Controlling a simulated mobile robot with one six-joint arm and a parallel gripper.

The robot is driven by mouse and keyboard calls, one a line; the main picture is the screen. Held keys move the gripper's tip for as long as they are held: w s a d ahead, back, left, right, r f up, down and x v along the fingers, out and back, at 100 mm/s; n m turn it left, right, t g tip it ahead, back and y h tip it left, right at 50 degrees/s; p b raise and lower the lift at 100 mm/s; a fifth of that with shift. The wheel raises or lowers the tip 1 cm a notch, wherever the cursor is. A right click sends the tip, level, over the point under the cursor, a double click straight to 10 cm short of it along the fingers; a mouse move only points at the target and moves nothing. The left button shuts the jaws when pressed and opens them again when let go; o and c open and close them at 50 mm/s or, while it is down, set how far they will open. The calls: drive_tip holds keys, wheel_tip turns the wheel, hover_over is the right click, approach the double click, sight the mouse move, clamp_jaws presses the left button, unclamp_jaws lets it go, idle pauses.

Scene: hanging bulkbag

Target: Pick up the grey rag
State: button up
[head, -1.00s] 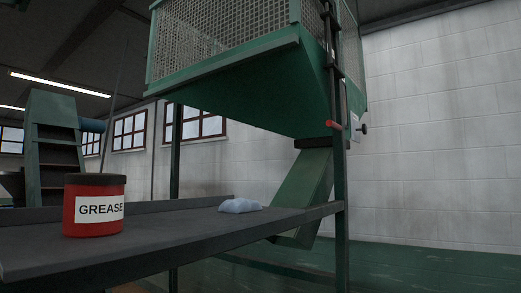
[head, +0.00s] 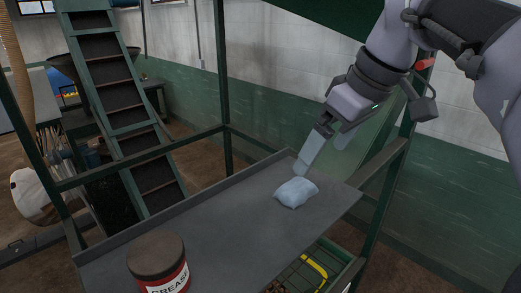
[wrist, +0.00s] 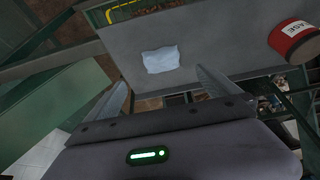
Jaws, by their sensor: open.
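The rag (head: 296,192) is a small folded cloth, pale blue-grey, lying on the dark shelf (head: 235,225) near its far right end. The rag also shows in the wrist view (wrist: 161,60), ahead of the fingers and nearer the left one. My gripper (head: 312,153) is above and just behind the rag in the head view, apart from it. In the wrist view my gripper (wrist: 163,90) has its two fingers spread wide with nothing between them.
A red grease tin (head: 160,264) with a dark lid stands on the shelf's near left part. Green frame posts (head: 224,75) rise around the shelf. A green tray (head: 318,268) with a yellow item sits below its right edge. The shelf's middle is clear.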

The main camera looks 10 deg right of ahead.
hover_over(298, 183)
drive_tip(key=s+d, duration=0.1)
drive_tip(key=d, duration=0.1)
drive_tip(key=f, duration=0.5)
drive_tip(key=shift+a+b, duration=0.2)
drive_tip(key=shift+b, duration=0.1)
drive_tip(key=f, duration=0.2)
drive_tip(key=a+f, duration=0.1)
drive_tip(key=f, duration=0.1)
drive_tip(key=shift+a, duration=0.15)
drive_tip(key=shift+w+a+f, duration=0.15)
drive_tip(key=shift+w+f, duration=0.05)
drive_tip(key=shift+w, duration=0.05)
drive_tip(key=shift+w+f, duration=0.1)
drive_tip(key=shift+w, duration=0.2)
drive_tip(key=shift+s, duration=0.25)
drive_tip(key=c, duration=0.6)
drive_tip(key=shift+w, duration=0.1)
drive_tip(key=c, duration=0.8)
